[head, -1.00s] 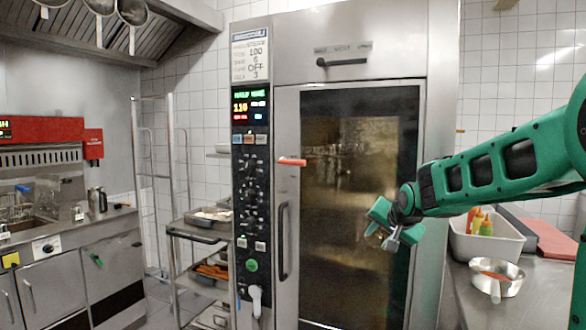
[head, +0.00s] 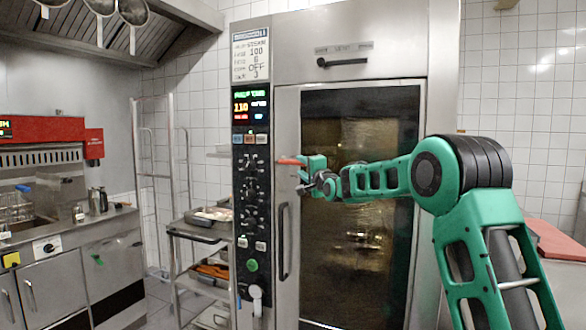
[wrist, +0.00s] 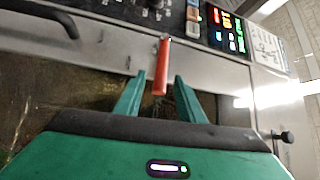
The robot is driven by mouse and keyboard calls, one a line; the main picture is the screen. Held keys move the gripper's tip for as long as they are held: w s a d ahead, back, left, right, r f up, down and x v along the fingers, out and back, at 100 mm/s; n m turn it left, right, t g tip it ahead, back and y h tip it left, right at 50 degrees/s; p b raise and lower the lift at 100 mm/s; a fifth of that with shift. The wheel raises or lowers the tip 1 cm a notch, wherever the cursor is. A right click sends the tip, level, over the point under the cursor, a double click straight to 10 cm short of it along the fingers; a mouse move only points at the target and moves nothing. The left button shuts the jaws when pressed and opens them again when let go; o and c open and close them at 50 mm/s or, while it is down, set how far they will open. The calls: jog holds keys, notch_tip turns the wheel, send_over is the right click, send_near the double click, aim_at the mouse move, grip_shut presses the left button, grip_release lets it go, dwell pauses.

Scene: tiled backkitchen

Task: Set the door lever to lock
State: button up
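The oven door has a short red lever (head: 290,162) near its upper left edge, by the control panel. It points right, roughly level, in the head view. My gripper (head: 305,174) is at the lever's right end, in front of the door glass. In the wrist view my gripper (wrist: 159,102) is open, with one green finger on each side of the red lever (wrist: 162,66). The lever's free end reaches between the fingers, with gaps visible on both sides. I cannot tell whether anything touches in depth.
A dark lever (head: 342,62) sits above the door under small unreadable labels. A vertical door handle (head: 283,241) is below the red lever. The control panel (head: 251,190) with knobs is to the left. A trolley with trays (head: 196,234) stands further left.

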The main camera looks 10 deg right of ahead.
aim_at(298, 164)
jog(key=shift+x, duration=2.95)
